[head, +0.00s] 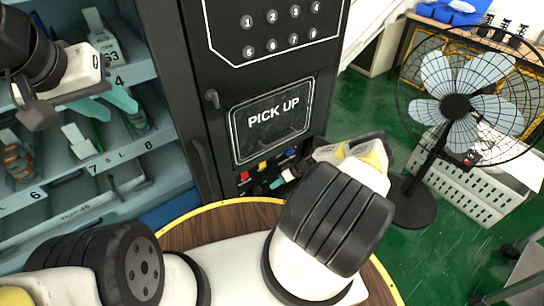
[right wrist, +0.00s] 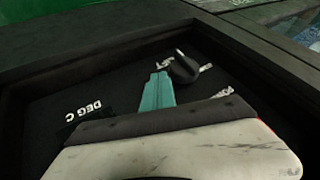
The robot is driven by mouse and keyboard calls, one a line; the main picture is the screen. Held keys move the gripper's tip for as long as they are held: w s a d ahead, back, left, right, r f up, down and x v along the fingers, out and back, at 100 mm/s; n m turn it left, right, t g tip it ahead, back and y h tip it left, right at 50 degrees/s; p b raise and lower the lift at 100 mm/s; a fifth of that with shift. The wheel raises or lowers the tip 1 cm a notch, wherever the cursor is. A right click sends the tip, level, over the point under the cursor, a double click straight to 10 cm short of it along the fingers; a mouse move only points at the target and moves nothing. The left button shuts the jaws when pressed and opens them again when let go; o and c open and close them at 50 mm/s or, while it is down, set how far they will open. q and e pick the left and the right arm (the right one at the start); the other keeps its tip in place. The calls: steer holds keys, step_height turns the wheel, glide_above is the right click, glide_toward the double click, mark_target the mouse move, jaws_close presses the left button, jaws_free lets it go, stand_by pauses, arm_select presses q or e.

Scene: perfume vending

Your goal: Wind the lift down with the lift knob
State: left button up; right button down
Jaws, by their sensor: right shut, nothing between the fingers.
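A small dark knob (right wrist: 185,68) shows in the right wrist view on a black panel, beside partly covered white lettering. I take it as the lift knob; I cannot pick it out in the head view. My right gripper (head: 278,183) is at the lower front of the vending machine. Its teal fingers (right wrist: 157,90) are shut and empty, just left of the knob in the wrist view; I cannot tell if they touch it. My left gripper (head: 122,108) is in front of the shelves at the left, its teal fingers apart with nothing between them.
The black vending machine (head: 225,150) has a PICK UP window (head: 272,118), numbered buttons above and coloured buttons (head: 263,166) below. Shelves (head: 110,160) with items stand left. A round wooden table (head: 205,225) is in front. A fan (head: 455,107) and white crate (head: 460,180) stand right.

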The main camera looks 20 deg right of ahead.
mark_target(256, 192)
steer(key=shift+s+a+f, duration=0.1)
steer(key=shift+s+a, duration=0.1)
steer(key=shift+a, duration=0.55)
steer(key=shift+s+a+r, duration=0.1)
steer(key=shift+s+a, duration=0.05)
steer(key=shift+a, duration=0.6)
steer(key=shift+s+a+f, duration=0.1)
steer(key=shift+s+a, duration=0.1)
steer(key=shift+a, duration=0.55)
